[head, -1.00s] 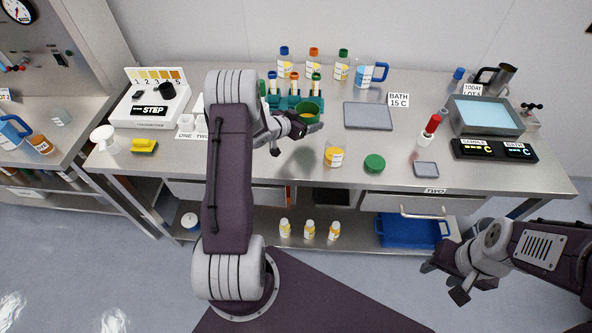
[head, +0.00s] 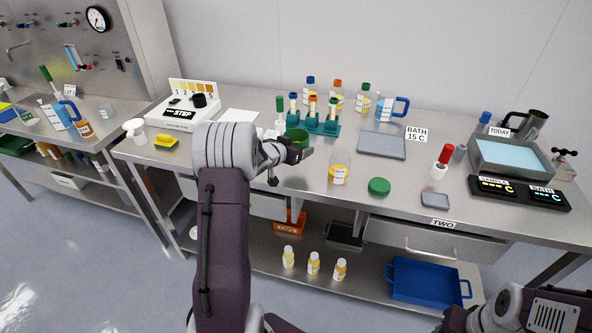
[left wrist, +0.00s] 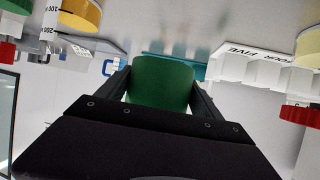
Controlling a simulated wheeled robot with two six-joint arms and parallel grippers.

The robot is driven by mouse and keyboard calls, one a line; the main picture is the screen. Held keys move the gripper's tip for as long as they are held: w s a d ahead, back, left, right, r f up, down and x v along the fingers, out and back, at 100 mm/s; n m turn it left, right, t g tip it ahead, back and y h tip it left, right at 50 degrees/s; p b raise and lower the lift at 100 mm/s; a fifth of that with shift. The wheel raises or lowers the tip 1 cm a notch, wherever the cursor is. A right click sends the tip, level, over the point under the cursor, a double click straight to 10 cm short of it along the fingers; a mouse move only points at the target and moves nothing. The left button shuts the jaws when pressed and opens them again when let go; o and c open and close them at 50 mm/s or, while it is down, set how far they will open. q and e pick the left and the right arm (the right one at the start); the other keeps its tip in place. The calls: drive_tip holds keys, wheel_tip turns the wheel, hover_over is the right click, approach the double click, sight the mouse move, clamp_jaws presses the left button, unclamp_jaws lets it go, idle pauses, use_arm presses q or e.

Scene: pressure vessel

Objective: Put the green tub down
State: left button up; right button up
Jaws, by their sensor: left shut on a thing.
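The green tub (head: 297,137) is held between the fingers of my left gripper (head: 302,153). The tub also shows in the left wrist view (left wrist: 160,82), with a finger on each side. In the head view it appears over the counter, just in front of the teal tube rack (head: 322,128); I cannot tell how high its base is. My right gripper (head: 452,321) is only partly in view at the bottom right, away from the counter, and its fingers are not clear.
A jar with yellow contents (head: 339,174) and a green lid (head: 379,187) stand right of the tub. A grey pad (head: 383,146) lies behind them. A STEP device (head: 178,114) and a yellow sponge (head: 166,141) are at left. Bare counter shows around the jar and lid.

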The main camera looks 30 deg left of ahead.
sight(296, 169)
use_arm(q)
wheel_tip(296, 169, down, 3)
drive_tip(key=shift+w+a+r, duration=0.1)
drive_tip(key=shift+w+a, duration=0.05)
drive_tip(key=shift+w+a+f, duration=0.1)
drive_tip(key=shift+a+f, duration=0.1)
drive_tip(key=shift+f, duration=0.1)
drive_tip(key=shift+d+f+b, duration=0.1)
drive_tip(key=shift+f+b, duration=0.25)
drive_tip(key=shift+f, duration=0.05)
wheel_tip(296, 169, down, 2)
drive_tip(key=shift+d+f+b, duration=0.1)
drive_tip(key=shift+f+b, duration=0.1)
drive_tip(key=shift+b, duration=0.1)
drive_tip(key=shift+f, duration=0.1)
drive_tip(key=shift+f, duration=0.1)
drive_tip(key=o, duration=2.1)
drive_tip(key=shift+f, duration=0.1)
